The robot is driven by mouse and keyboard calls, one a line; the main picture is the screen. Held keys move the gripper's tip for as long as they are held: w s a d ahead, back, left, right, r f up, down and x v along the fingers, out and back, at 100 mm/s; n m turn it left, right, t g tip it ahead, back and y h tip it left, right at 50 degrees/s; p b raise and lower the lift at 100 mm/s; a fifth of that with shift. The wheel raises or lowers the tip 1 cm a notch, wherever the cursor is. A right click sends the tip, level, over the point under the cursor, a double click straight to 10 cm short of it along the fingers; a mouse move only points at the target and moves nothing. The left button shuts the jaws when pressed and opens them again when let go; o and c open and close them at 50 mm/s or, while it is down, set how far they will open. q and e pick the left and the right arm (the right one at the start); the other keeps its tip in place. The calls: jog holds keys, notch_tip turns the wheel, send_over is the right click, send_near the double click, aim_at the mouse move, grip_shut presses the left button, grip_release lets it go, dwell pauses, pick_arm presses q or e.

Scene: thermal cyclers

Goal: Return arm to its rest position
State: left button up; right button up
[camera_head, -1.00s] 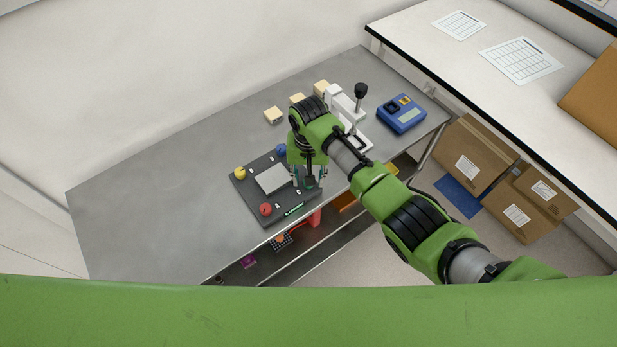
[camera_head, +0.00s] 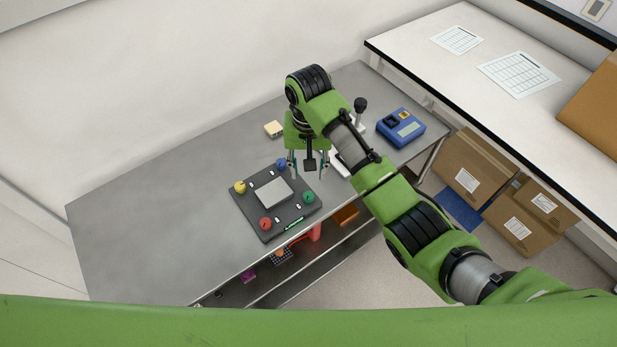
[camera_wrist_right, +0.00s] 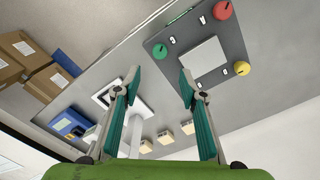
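My right arm (camera_head: 408,215) reaches in from the lower right over the metal table. My right gripper (camera_head: 308,168) hangs above the table with its fingers apart and nothing between them. In the right wrist view the gripper (camera_wrist_right: 158,85) also shows open and empty. A dark board (camera_head: 247,206) lies on the table just below and left of it. The board carries a grey block (camera_head: 274,193) and yellow (camera_head: 240,187), red (camera_head: 265,224), green (camera_head: 308,197) and blue (camera_head: 281,164) knobs. The blue knob is hidden in the wrist view. My left gripper is not in view.
A white device (camera_wrist_right: 138,109) stands beside the board, mostly behind my arm in the head view. A blue device (camera_head: 400,128) stands at the table's right end. Cream blocks (camera_head: 273,129) lie at the back. Cardboard boxes (camera_head: 468,168) stand on the floor. The left table half is clear.

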jog(key=shift+r, duration=0.35)
jog(key=shift+f, duration=0.1)
